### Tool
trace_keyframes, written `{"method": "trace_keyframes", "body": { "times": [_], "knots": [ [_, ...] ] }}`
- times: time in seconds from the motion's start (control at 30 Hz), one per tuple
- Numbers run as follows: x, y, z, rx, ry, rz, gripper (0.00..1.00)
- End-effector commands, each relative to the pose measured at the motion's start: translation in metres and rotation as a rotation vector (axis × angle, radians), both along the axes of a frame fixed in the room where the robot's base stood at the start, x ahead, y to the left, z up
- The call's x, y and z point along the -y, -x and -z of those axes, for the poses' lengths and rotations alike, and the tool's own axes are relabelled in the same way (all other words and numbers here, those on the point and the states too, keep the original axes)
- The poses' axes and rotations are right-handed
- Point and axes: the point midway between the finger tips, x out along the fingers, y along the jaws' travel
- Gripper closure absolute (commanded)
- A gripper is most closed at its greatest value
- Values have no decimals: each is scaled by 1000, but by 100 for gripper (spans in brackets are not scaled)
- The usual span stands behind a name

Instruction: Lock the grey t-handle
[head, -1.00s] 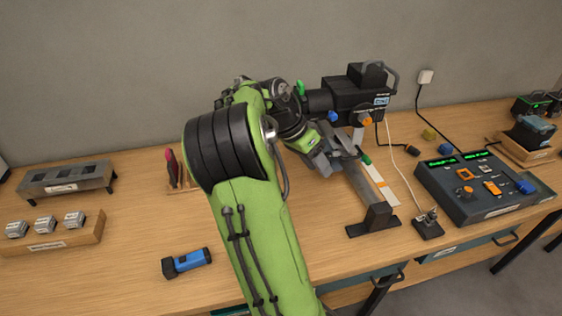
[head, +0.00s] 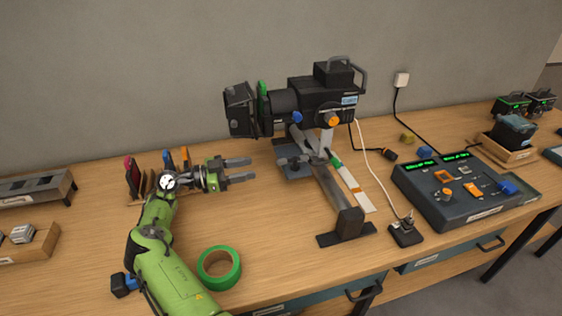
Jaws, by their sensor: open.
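A black stage light (head: 300,105) stands on a grey rail stand (head: 328,190) at the middle of the bench. It carries a blue knob (head: 297,117) and an orange knob (head: 334,120). Pale grey parts (head: 327,140) show under its body, above the rail; I cannot tell surely which of them is the grey t-handle or how it is turned. My gripper (head: 246,169) is open and empty, left of the stand and below the lamp's front, with its fingers pointing right. It is apart from the stand and touches nothing that I can see.
A green tape roll (head: 219,268) lies in front of my gripper. Coloured tools stand in a rack behind my arm. A control console (head: 465,190) and a small switch box (head: 405,232) with a white cable are at the right. Bench in front of the stand's left side is clear.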

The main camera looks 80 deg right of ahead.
Motion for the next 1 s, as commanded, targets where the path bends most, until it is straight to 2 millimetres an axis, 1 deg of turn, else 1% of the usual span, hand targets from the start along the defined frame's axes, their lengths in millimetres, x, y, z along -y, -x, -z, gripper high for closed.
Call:
{"method": "trace_keyframes", "body": {
  "times": [0.03, 0.3, 0.4, 0.5, 0.63, 0.83, 0.87, 1.0],
  "knots": [
    [6, 13, -2, 4, -2, 9, 56],
    [40, 71, -1, 1, -3, 7, 56],
    [51, 89, -1, 1, -3, 5, 56],
    [59, 100, -1, 1, -4, 3, 56],
    [63, 106, -1, 0, -2, 1, 56],
    [63, 107, 0, 0, -2, 1, 56],
    [63, 107, 0, 0, -2, 1, 59],
    [63, 106, 0, -1, -3, 1, 80]
  ]
}}
